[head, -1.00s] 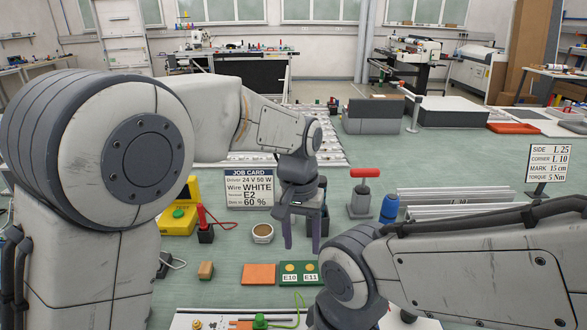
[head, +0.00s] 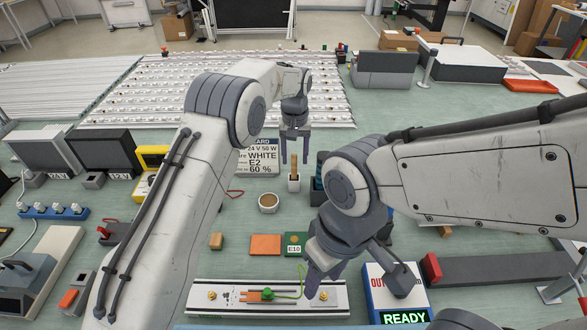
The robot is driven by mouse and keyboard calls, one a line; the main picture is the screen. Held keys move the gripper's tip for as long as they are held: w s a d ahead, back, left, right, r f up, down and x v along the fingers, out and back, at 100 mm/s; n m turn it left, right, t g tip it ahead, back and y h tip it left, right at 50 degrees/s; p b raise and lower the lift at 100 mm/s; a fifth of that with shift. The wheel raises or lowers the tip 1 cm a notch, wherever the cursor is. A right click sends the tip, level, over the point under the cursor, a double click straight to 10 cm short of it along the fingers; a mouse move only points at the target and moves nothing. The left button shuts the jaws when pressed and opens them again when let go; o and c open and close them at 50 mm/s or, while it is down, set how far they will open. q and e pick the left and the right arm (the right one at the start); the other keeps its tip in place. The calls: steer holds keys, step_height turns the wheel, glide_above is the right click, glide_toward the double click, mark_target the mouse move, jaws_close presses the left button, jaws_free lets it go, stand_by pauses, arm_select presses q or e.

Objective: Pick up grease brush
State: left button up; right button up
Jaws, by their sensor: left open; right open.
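A brush with a wooden handle (head: 294,163) stands upright behind the small round pot, its lower part pale; I take it to be the grease brush. My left gripper (head: 295,159) is open and points down at it. Its two fingers show on either side of the handle's top; I cannot tell whether they touch it. My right gripper (head: 314,292) is open and points down over the light strip at the front, with its fingertips partly hidden.
A round pot (head: 268,202) with brown contents stands left of the brush. The job card (head: 262,160) is behind it. An orange plate (head: 265,244) and a green E10 plate (head: 293,240) lie in front. A READY box (head: 397,295) stands at the front right.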

mark_target(294, 178)
arm_select(q)
step_height(294, 178, down, 4)
steer(key=shift+s+a+f+p, duration=0.15)
steer(key=shift+f+p, duration=0.1)
steer(key=shift+p, duration=0.7)
steer(key=shift+f, duration=0.35)
jaws_close()
